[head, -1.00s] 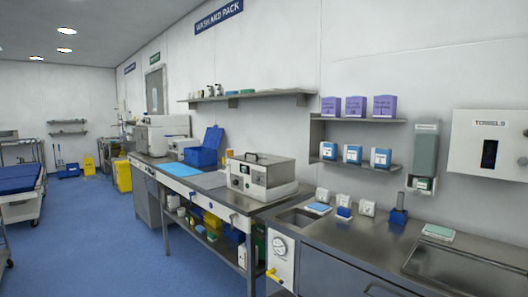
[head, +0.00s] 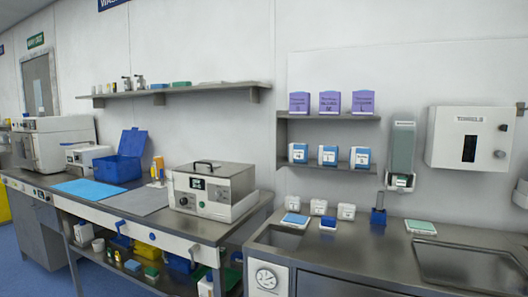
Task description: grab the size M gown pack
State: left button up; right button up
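Three purple packs stand side by side on the upper wall shelf (head: 345,116). The middle purple pack (head: 329,103) seems to carry a letter M at the bottom of its front, though the print is very small. The left purple pack (head: 299,102) seems to read S and the right purple pack (head: 363,102) L. All three stand upright with small gaps between them. Neither of my grippers shows in the head view.
Blue-and-white boxes (head: 329,156) stand on the lower shelf. Right of the shelves hang a soap dispenser (head: 401,150) and a towel dispenser (head: 468,138). Below are a steel sink counter (head: 385,254) and small white boxes (head: 346,211). A metal machine (head: 210,188) stands left.

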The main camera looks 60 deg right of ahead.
aim_at(298, 153)
jog(key=i, duration=2.25)
jog(key=z, duration=3.5)
